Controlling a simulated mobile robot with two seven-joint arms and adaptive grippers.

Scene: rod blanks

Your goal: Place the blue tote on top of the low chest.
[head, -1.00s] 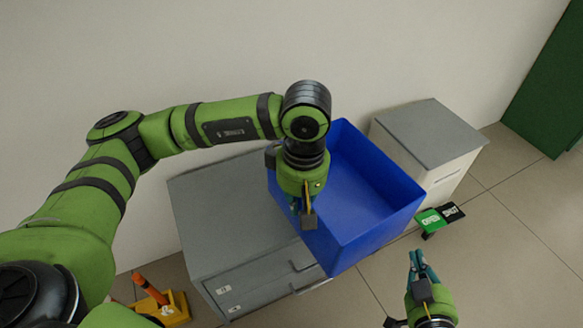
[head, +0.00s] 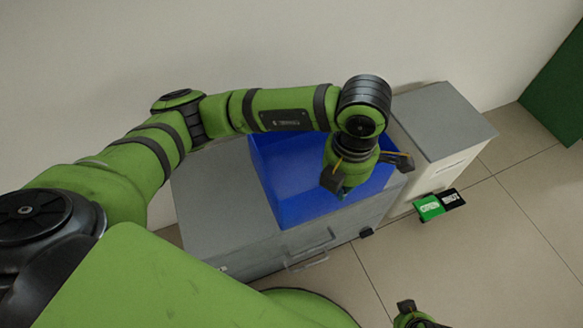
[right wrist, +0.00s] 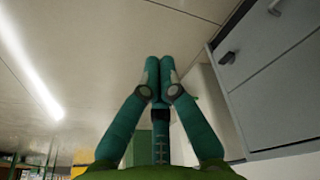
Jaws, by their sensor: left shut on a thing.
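The blue tote (head: 287,188) is an open box in the middle of the head view. It is over the top of the grey low chest (head: 206,205), which has drawers in front. I cannot tell whether its base fully rests there. My left gripper (head: 341,192) is shut on the tote, at its right part in the picture; the fingertips are mostly hidden. My right gripper (right wrist: 158,70) is shut and empty in the right wrist view, with its teal fingers together. Only a bit of it shows at the bottom edge of the head view.
A pale cabinet with a grey top (head: 440,120) stands right of the chest. A green and black card (head: 438,204) is at its front. A wall runs behind both, and a dark green cabinet (head: 560,90) stands far right. The tiled floor at lower right is clear.

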